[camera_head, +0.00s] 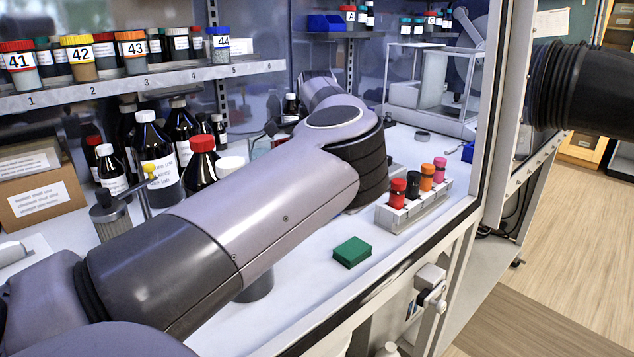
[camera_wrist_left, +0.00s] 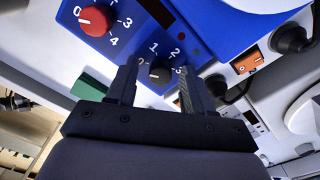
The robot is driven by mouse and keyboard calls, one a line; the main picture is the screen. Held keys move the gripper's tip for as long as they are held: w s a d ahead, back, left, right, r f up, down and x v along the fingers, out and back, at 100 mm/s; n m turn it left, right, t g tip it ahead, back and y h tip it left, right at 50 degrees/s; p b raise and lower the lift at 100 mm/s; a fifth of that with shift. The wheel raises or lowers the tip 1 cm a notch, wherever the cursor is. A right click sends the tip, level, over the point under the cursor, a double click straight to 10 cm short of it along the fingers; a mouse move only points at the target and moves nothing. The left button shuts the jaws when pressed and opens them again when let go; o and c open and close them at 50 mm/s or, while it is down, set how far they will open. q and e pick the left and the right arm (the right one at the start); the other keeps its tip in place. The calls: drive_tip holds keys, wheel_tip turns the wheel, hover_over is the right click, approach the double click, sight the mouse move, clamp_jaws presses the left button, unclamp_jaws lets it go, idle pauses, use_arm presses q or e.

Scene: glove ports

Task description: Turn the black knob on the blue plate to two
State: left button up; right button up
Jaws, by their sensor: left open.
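In the left wrist view the blue plate (camera_wrist_left: 222,18) fills the upper middle. The black knob (camera_wrist_left: 160,72) is on it, with white numbers around it; 0, 1 and 2 show, and the rest is partly covered by a finger. A small pale mark shows on the knob, but I cannot tell exactly where it points. My left gripper (camera_wrist_left: 158,67) is open, one finger on each side of the knob in this view. I cannot tell whether either finger touches it. In the head view my left arm hides the plate and gripper. My right gripper is not in view.
A red knob (camera_wrist_left: 95,20) is on the same plate, and an orange switch (camera_wrist_left: 247,62) is beside it. In the head view, a rack (camera_head: 412,212) of colored-cap vials and a green block (camera_head: 351,252) are right of my arm. Bottles (camera_head: 153,155) crowd the left below a shelf (camera_head: 150,80).

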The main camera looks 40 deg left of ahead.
use_arm(q)
clamp_jaws()
